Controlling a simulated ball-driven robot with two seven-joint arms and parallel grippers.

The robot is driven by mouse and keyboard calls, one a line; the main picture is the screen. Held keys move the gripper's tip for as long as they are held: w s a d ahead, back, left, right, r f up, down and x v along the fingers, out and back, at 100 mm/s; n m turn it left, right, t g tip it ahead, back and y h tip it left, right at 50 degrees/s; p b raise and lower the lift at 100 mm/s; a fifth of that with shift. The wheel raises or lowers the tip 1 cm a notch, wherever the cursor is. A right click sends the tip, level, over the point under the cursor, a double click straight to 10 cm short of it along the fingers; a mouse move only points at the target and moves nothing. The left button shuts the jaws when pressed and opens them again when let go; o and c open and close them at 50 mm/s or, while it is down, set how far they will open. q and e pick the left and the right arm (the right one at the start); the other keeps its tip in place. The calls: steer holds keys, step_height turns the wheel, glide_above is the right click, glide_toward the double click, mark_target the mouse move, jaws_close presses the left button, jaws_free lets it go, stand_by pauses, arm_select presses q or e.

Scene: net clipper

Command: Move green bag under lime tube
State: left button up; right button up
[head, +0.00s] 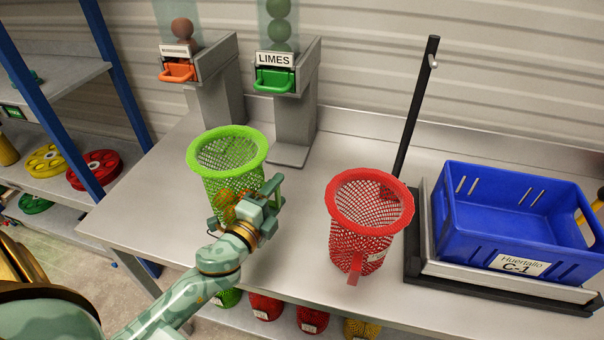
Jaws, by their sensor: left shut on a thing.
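The green net bag (228,150) is upright with its round mouth open, in front of the dispensers in the head view. My left gripper (268,195) is shut on the green bag at its lower front right side. Part of the bag's lower body is hidden behind the gripper. The lime tube (279,30) is a clear tube with green limes above a dispenser labelled LIMES, with a green flap (274,79). It stands behind and to the right of the bag. My right gripper is not in view.
A red net bag (368,203) stands on the metal table (170,215) to the right. A blue crate (515,222) sits on a scale with a black post (416,105). A second dispenser with an orange flap (178,72) stands left of the lime one. More net bags are below the table.

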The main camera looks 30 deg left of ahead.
arm_select(q)
steer(key=w+f+b, duration=0.1)
steer(key=w, duration=0.3)
steer(key=w+f+b, duration=0.1)
steer(key=w, duration=0.4)
steer(key=w+f+b, duration=0.1)
steer(key=w, duration=0.4)
steer(key=shift+w+f, duration=0.1)
steer(key=shift+f, duration=0.3)
steer(key=shift+r, duration=0.15)
steer(key=o, duration=1)
